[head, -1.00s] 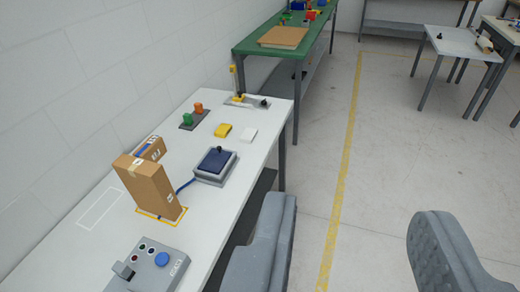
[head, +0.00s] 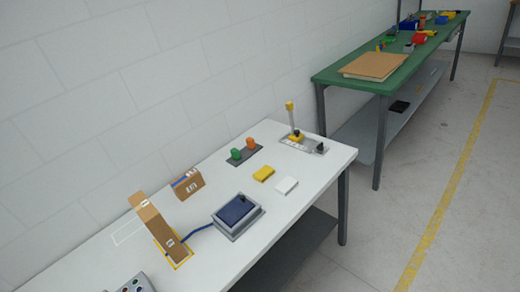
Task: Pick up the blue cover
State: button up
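The blue cover (head: 236,208) is a dark blue, flat square lid with a small dark knob on top. It sits on a grey square box (head: 238,228) on the white table, near its front edge. A blue cable runs from the box to the left. My gripper is not in view, and nothing touches the cover.
A green table (head: 340,77) stands beyond.

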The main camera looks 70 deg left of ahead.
aim_at(239, 207)
jog(key=u, duration=0.4)
jog(key=i, duration=1)
jog(key=u, duration=0.8)
